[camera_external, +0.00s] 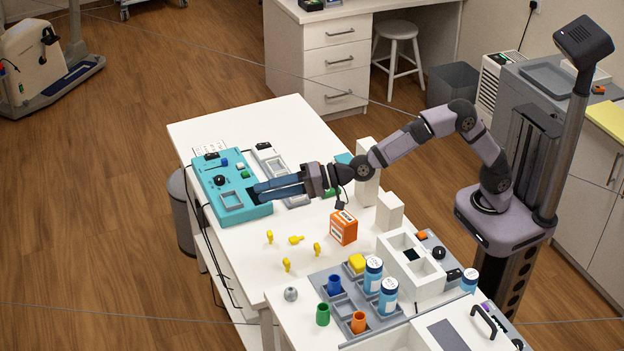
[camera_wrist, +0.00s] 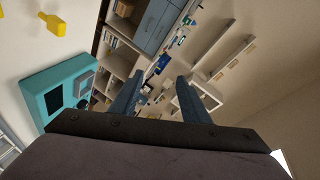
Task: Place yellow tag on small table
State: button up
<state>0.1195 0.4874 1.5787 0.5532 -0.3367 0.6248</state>
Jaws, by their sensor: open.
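Several small yellow tags lie or stand apart on the white table (camera_external: 205,128): one at the left (camera_external: 269,237), one lying flat (camera_external: 296,239), one at the right (camera_external: 317,249) and one nearer the front (camera_external: 287,264). A yellow tag (camera_wrist: 52,23) also shows at the upper left of the wrist view. My gripper (camera_external: 258,191) is open and points left over the teal device, away from the tags. In the wrist view its fingers (camera_wrist: 158,98) are spread with nothing between them. I cannot tell which surface is the small table.
The teal device (camera_external: 240,212) lies beneath my gripper. An orange box (camera_external: 344,228) and white blocks (camera_external: 389,211) stand right of the tags. A grey tray (camera_external: 323,279) with bottles and cups is at the front. A white stool (camera_external: 398,29) stands at the back.

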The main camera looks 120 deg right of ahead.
jog(key=m, duration=0.8)
jog(key=m+g+h, duration=0.2)
jog(key=m+g, duration=0.1)
jog(key=m, duration=1.4)
send_over(258, 243)
jog(key=s+a, duration=0.3)
jog(key=s, duration=0.3)
notch_tip(258, 243, down, 16)
jog(key=shift+a+r, duration=0.15)
jog(key=shift+p+x, duration=0.45)
jog(key=shift+x, duration=0.65)
jog(key=shift+p+x, duration=1)
jog(key=shift+x, duration=1.6)
jog(key=shift+s, duration=0.1)
grip_shut()
